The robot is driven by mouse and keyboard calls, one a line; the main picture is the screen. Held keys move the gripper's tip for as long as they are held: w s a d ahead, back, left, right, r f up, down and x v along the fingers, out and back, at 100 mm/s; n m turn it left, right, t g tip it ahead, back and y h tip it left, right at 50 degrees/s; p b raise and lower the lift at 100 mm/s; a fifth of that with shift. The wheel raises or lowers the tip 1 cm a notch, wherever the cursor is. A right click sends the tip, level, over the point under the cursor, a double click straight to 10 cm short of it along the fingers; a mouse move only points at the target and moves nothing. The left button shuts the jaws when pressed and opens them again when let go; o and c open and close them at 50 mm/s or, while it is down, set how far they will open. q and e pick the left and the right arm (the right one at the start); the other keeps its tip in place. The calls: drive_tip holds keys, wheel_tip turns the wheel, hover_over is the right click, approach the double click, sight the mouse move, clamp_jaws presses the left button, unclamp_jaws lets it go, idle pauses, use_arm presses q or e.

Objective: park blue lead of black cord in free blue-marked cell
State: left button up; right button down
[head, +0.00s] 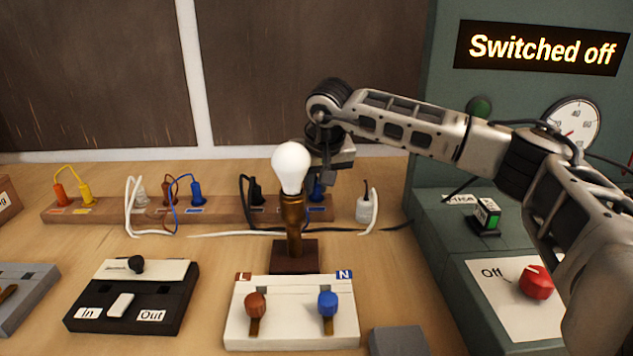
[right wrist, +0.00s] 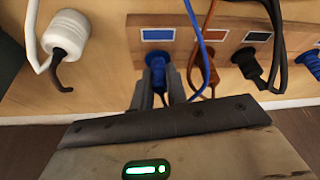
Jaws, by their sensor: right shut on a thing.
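My right gripper (head: 326,176) reaches in behind the lamp at the right end of the wooden rail (head: 100,212). In the right wrist view its fingers (right wrist: 160,92) are shut around a blue plug (right wrist: 158,70) with a blue lead running from it. The plug is at the rail's end cell, in line with the blue mark (right wrist: 157,35); how deep it sits I cannot tell. The black plug (head: 257,192) of a black cord stands in the rail. A brown plug (right wrist: 207,78) is between the two in the wrist view. My left gripper is out of view.
The lamp with its white bulb (head: 291,166) stands in front of the rail, near my right gripper. A white plug (head: 366,209) is just right of the rail. Another blue plug (head: 196,194) stands further left. The display (head: 541,48) reads "Switched off".

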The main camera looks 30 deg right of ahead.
drive_tip(key=shift+f, duration=0.25)
drive_tip(key=c, duration=1.3)
unclamp_jaws()
drive_tip(key=v, duration=1.6)
